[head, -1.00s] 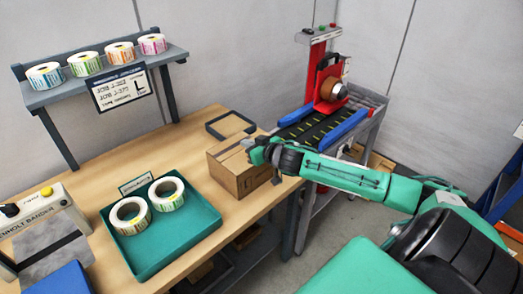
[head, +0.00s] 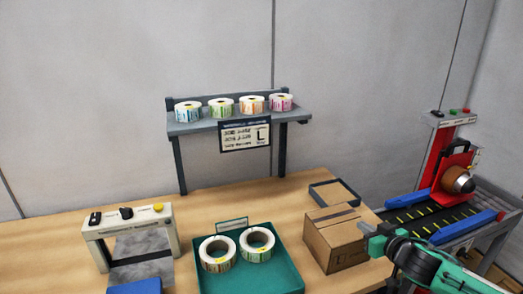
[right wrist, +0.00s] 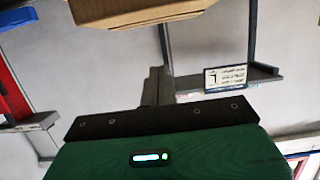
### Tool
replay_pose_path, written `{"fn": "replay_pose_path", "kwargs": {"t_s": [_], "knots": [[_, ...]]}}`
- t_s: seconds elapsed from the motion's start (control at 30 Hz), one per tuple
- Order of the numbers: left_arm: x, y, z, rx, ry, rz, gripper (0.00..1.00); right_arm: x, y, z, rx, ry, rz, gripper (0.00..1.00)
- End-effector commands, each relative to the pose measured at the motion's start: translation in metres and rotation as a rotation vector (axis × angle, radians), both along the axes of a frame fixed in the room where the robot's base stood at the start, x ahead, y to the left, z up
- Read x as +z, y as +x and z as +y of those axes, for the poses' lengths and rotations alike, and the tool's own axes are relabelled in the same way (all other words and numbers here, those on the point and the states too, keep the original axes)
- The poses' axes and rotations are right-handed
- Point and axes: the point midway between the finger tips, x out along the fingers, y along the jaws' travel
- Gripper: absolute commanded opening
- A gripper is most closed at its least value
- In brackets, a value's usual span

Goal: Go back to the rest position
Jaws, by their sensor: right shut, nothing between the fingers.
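My right gripper (head: 372,240) is at the right side of the cardboard box (head: 336,240) in the head view, its arm coming in from the lower right corner. Its jaws are shut with nothing held. I cannot tell whether it touches the box. In the right wrist view the shut fingers (right wrist: 156,86) point up in the picture, and the underside of a cardboard box (right wrist: 130,12) shows above them. My left gripper is not in view.
A teal tray (head: 290,285) holds two label rolls. A bander (head: 170,225) stands at left. A shelf (head: 190,126) carries several rolls. A dark frame (head: 322,186) lies behind the box. The red machine and conveyor (head: 425,221) stand at right, close to my arm.

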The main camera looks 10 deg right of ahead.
Motion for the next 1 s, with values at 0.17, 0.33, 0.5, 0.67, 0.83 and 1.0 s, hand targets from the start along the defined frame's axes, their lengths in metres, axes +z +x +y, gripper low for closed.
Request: {"fn": "replay_pose_path", "kwargs": {"t_s": [0.17, 0.33, 0.5, 0.67, 0.83, 1.0], "knots": [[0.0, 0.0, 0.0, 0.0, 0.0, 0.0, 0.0, -0.022, -0.012, 0.012, -0.02, -0.006, 0.041, 0.0], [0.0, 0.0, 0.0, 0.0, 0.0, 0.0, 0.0, -0.074, -0.051, 0.045, -0.069, -0.04, 0.166, 0.0], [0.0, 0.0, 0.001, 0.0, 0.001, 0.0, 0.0, -0.12, -0.102, 0.084, -0.1, -0.086, 0.334, 0.0], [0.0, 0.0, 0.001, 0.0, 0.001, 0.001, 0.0, -0.151, -0.156, 0.12, -0.098, -0.12, 0.507, 0.0], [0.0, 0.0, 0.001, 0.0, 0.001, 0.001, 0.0, -0.168, -0.213, 0.156, -0.065, -0.142, 0.69, 0.0], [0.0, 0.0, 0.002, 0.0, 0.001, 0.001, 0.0, -0.173, -0.254, 0.181, -0.02, -0.152, 0.821, 0.0]]}}
